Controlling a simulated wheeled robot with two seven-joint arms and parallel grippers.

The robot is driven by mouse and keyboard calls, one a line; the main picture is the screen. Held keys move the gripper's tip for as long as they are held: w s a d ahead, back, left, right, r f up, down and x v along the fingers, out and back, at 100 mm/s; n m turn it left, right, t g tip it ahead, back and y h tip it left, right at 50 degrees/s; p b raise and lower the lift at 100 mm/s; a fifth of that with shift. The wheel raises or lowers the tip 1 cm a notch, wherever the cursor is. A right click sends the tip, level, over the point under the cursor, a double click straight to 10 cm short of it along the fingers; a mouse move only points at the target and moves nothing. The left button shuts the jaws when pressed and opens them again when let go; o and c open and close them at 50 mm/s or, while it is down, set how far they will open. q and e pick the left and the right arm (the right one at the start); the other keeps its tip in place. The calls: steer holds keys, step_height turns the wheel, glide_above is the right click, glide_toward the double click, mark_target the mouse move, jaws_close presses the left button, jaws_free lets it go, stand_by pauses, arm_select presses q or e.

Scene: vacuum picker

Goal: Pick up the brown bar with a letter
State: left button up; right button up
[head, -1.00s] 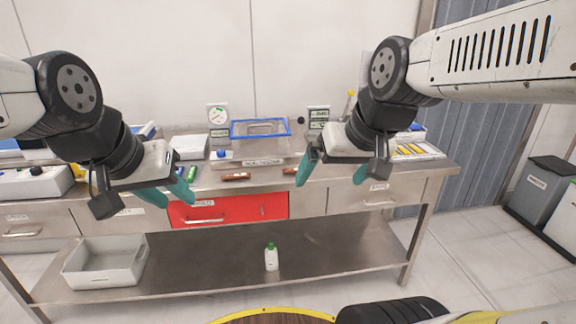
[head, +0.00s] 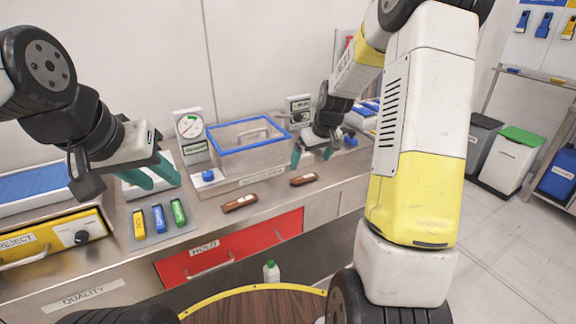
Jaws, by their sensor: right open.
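Two brown bars lie on the steel counter. The nearer brown bar (head: 240,202) is in front of the blue-rimmed clear box. The other brown bar (head: 304,180) lies further right, near the counter's front. Both have small light markings, too small to read as letters. My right gripper (head: 312,157) is open and empty, with teal fingers apart, above and just behind the right-hand bar. My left gripper (head: 153,180) hangs at the left, its teal fingertips apart and empty, above the coloured pieces and left of both bars.
A clear box with a blue rim (head: 225,152) stands behind the bars, beside a round dial gauge (head: 190,126). Yellow, blue and green pieces (head: 158,217) lie on a grey mat at left. A red drawer (head: 230,247) is below. Bins stand at far right.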

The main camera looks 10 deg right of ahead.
mark_target(305, 177)
steer(key=shift+x, duration=0.95)
steer(key=x, duration=0.7)
steer(key=shift+d, duration=0.2)
steer(key=shift+r, duration=0.1)
steer(key=c, duration=1)
steer(key=shift+r, duration=0.1)
steer(key=shift+c, duration=0.2)
